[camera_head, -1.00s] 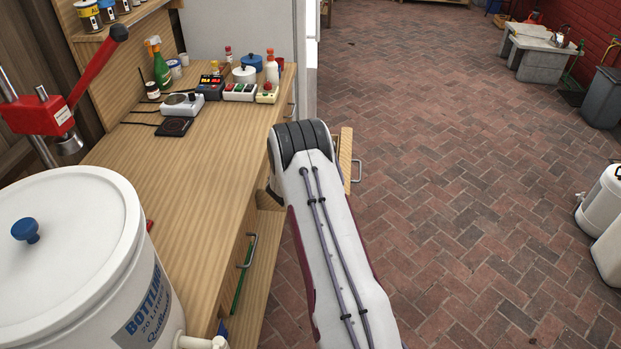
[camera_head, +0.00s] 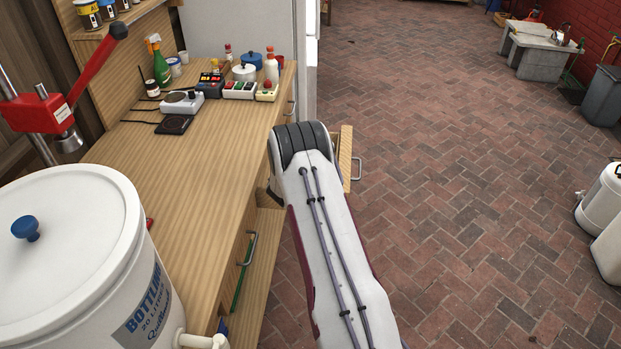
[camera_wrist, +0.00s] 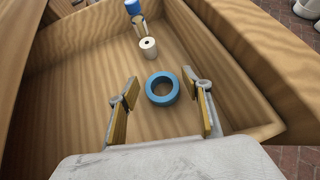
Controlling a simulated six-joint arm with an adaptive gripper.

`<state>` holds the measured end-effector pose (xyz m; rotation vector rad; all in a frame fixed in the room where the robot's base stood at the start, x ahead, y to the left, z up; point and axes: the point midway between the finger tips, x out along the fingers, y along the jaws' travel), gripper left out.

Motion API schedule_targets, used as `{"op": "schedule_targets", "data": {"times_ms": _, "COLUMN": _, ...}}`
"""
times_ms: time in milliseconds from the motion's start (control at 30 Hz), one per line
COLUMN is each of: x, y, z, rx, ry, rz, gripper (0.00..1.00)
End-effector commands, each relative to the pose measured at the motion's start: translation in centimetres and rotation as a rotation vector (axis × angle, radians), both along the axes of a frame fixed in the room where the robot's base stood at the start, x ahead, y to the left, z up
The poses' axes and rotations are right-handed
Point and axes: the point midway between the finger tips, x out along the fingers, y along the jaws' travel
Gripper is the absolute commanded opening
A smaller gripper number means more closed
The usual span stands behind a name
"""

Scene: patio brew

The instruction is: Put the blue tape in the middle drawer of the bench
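The blue tape (camera_wrist: 151,95) is a blue ring in the wrist view. It appears to lie flat on the wooden floor of an open drawer (camera_wrist: 80,90). My gripper (camera_wrist: 160,78) is open, with one tan-padded finger on each side of the tape and a visible gap to both. The fingers are over the drawer. In the head view, an open drawer front (camera_head: 346,150) with a metal handle sticks out from the bench (camera_head: 180,200) beyond my arm. My arm hides the gripper, the tape and most of that drawer there.
A white roll (camera_wrist: 148,48) and a blue-topped item (camera_wrist: 133,8) are farther back in the drawer. A large white bottling bucket (camera_head: 70,250) stands on the near bench, with a red-levered press (camera_head: 45,112) behind it. The brick floor on the right is mostly clear.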

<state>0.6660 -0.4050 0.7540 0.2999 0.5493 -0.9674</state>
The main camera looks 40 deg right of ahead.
Motion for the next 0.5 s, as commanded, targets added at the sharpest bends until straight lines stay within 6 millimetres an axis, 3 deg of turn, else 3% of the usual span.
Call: {"op": "schedule_targets", "data": {"times_ms": 500, "x": 0.02, "y": 0.00, "z": 0.38, "rx": 0.000, "ry": 0.000, "rz": 0.000, "gripper": 0.55}}
